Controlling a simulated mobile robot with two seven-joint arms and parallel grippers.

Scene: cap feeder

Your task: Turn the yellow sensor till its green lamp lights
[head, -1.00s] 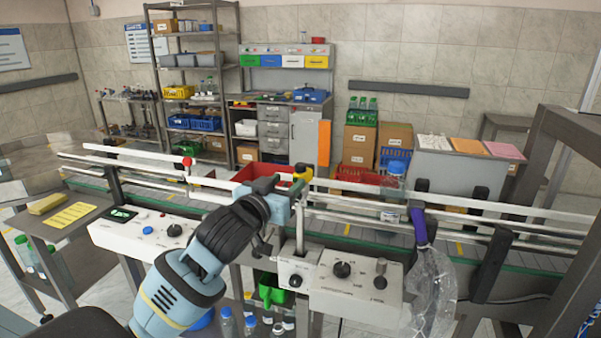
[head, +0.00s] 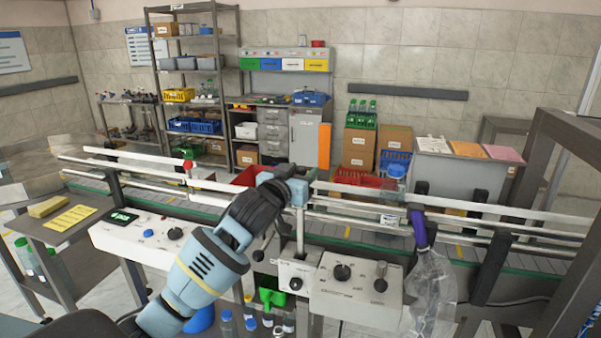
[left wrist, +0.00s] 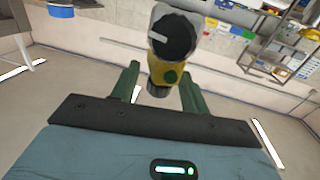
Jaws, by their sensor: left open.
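The yellow sensor (left wrist: 160,72) shows in the left wrist view, with a dark round face bearing a pale mark and a small dark green spot, which looks unlit, on its yellow body. My left gripper (left wrist: 157,75) is open, its two green fingers on either side of the sensor's lower part, with visible gaps. In the head view my left gripper (head: 290,182) is over the conveyor rail and hides the sensor. My right gripper is not in view.
White rails and a green conveyor (head: 345,232) run across the front. Control boxes (head: 340,305) with knobs stand below the rail. A bottle (head: 392,190) is on the conveyor and a clear bag (head: 434,285) hangs at the right.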

